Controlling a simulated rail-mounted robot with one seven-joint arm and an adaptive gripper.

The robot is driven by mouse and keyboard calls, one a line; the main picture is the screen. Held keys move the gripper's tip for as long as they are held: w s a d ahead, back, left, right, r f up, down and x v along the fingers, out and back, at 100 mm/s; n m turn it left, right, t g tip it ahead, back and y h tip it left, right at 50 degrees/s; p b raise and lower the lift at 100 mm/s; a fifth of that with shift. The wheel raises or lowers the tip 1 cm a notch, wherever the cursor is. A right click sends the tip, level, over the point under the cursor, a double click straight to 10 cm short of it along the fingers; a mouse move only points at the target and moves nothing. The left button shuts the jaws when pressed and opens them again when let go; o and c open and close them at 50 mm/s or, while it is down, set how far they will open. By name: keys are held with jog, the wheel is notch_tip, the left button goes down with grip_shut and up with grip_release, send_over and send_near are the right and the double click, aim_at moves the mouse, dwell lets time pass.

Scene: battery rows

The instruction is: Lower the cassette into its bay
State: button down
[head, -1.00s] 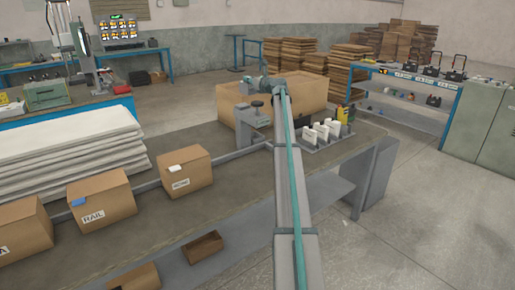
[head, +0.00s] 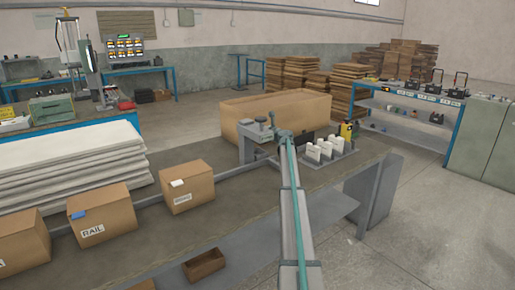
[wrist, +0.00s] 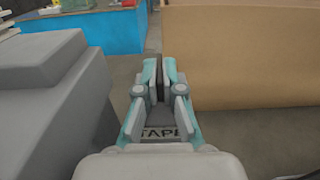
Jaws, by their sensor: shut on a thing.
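In the wrist view my gripper (wrist: 160,76) has its teal fingers closed on a dark, thin cassette (wrist: 158,88), seen nearly edge-on. Most of the cassette is hidden by the fingers. A label reading TAPE (wrist: 168,133) shows below, between the finger bases. In the head view the end of my arm is beside the rack (head: 335,160) at the far end of the bench, and it hides the grip. Several white cassettes (head: 326,149) stand upright in the rack. I cannot tell which bay is under the held cassette.
A grey stand (wrist: 45,95) is close left of my gripper; it also shows in the head view (head: 247,150). A large cardboard box (wrist: 240,60) is behind, on the right. A yellow-and-black item (head: 347,130) stands beyond the rack. Labelled cartons (head: 188,187) line the bench's left side.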

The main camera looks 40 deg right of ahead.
notch_tip(320, 180, down, 11)
jog(key=shift+r+b, duration=0.1)
jog(key=shift+b, duration=0.25)
dwell(0.3)
jog(key=c, duration=1.3)
grip_release()
jog(key=shift+s, duration=0.15)
jog(key=s, duration=1.1)
jog(key=shift+s+a, duration=0.1)
jog(key=shift+s, duration=0.25)
